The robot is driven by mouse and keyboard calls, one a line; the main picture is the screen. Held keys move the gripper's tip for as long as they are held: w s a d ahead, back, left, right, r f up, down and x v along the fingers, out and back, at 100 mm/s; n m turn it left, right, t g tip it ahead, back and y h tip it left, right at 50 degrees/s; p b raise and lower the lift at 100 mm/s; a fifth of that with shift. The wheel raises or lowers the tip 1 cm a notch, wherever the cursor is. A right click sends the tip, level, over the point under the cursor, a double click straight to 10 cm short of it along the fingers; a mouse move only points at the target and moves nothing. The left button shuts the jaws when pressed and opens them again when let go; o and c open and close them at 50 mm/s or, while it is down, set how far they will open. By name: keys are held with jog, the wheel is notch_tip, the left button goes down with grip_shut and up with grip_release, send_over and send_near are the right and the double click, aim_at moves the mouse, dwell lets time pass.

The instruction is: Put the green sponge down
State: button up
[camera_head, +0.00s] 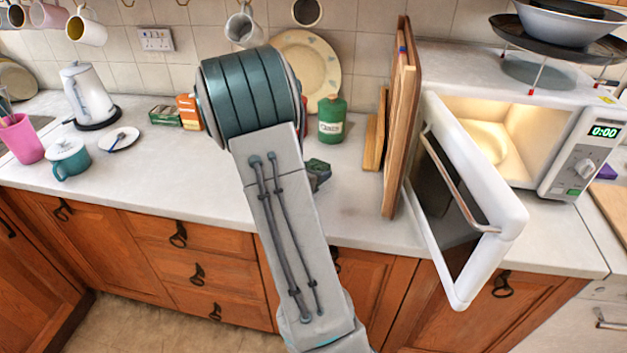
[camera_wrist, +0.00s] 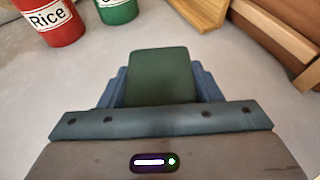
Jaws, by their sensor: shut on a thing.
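The green sponge (camera_wrist: 160,75) is a dark green block held between the blue fingers of my gripper (camera_wrist: 160,88) in the wrist view. My gripper is shut on it. The pale counter (camera_wrist: 90,75) shows around and beyond the sponge. I cannot tell whether the sponge touches it. In the head view my arm hides most of the gripper, and a small dark part of the gripper (camera_head: 318,170) shows right of the arm, over the counter (camera_head: 215,205).
A red Rice canister (camera_wrist: 50,20) and a green canister (camera_wrist: 117,10) stand ahead. Wooden boards (camera_head: 400,115) lean at the right, beside a microwave (camera_head: 585,150) with its door (camera_head: 470,200) open.

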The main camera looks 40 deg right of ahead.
jog(key=shift+f, duration=1.85)
jog(key=shift+f, duration=0.1)
jog(key=shift+f, duration=0.15)
jog(key=o, duration=0.9)
